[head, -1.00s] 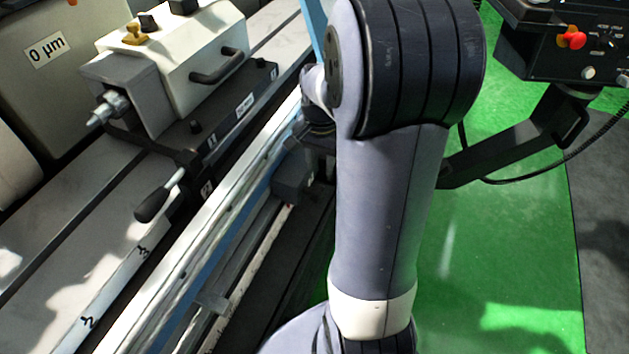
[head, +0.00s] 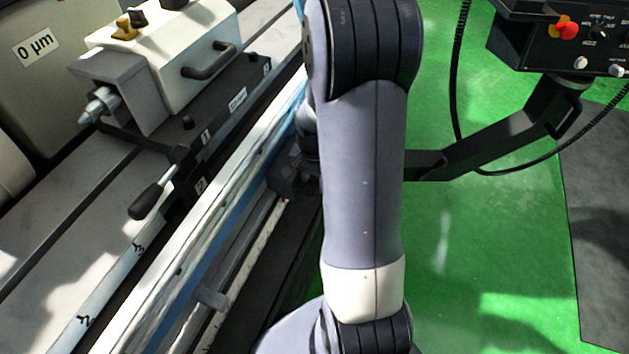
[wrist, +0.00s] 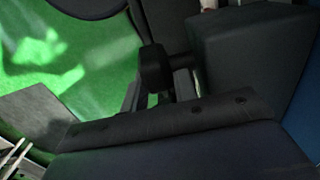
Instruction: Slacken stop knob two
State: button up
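In the wrist view a black knob (wrist: 153,68) on a short stem sticks out from the side of a dark block (wrist: 240,60); no number is legible on it, so I cannot tell whether it is stop knob two. In the head view a dark block (head: 288,180) sits on the rail at the machine's front, partly behind my arm (head: 362,180). Any knob on that block is hidden there.
A white-topped unit (head: 165,55) with a black lever (head: 153,197) stands on the table at left. A control panel (head: 570,45) on a dark bracket (head: 500,145) hangs at right, with a cable. Green floor (head: 480,260) lies open at right.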

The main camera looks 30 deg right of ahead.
grip_shut()
jog(key=shift+g+y+p, duration=0.3)
jog(key=shift+y+p, duration=0.1)
jog(key=shift+p, duration=0.05)
jog(key=shift+o, duration=0.7)
grip_release()
notch_tip(320, 180, up, 11)
jog(key=shift+w+d+f, duration=0.15)
jog(key=shift+w+d, duration=0.2)
jog(key=shift+d, duration=0.1)
